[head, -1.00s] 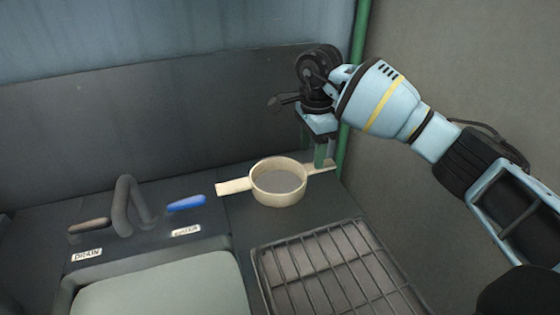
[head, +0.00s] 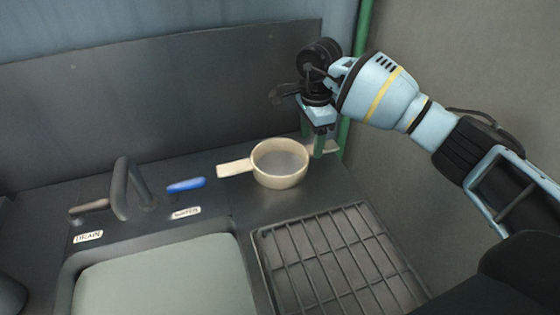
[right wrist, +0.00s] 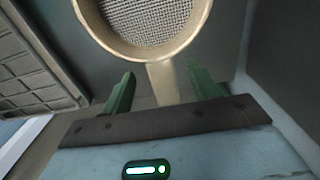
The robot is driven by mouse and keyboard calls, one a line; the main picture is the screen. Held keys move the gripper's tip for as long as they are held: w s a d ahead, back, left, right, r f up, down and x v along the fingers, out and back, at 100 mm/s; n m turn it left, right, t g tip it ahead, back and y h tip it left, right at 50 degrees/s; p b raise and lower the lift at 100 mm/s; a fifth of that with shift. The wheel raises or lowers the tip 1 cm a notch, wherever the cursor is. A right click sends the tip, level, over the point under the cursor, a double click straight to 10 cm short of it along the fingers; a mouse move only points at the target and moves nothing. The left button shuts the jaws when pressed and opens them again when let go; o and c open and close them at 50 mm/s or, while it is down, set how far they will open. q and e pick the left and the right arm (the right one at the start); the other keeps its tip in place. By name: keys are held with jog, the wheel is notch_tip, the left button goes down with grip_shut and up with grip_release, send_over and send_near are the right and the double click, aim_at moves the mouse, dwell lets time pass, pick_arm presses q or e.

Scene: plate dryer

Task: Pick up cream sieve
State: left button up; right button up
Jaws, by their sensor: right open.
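The cream sieve (head: 280,178) sits on the dark counter, with one flat handle pointing left and one pointing right. My right gripper (head: 318,150) is pointed down at the right-hand handle. In the right wrist view, the sieve's mesh bowl (right wrist: 143,14) is at the top. Its handle (right wrist: 163,82) runs down between the two green fingers of my right gripper (right wrist: 160,90). The fingers are apart, with a gap visible on each side of the handle. My left gripper is not in view.
A wire rack (head: 335,262) lies in front of the sieve. A sink basin (head: 165,285), a curved faucet (head: 122,188) and a blue lever (head: 186,185) are to the left. A green post (head: 357,75) and a wall stand close to my right gripper.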

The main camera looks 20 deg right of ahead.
aim_at(310, 149)
jog(key=shift+a+f, duration=0.1)
jog(key=shift+f, duration=1.8)
jog(key=shift+c, duration=0.4)
jog(key=c, duration=1)
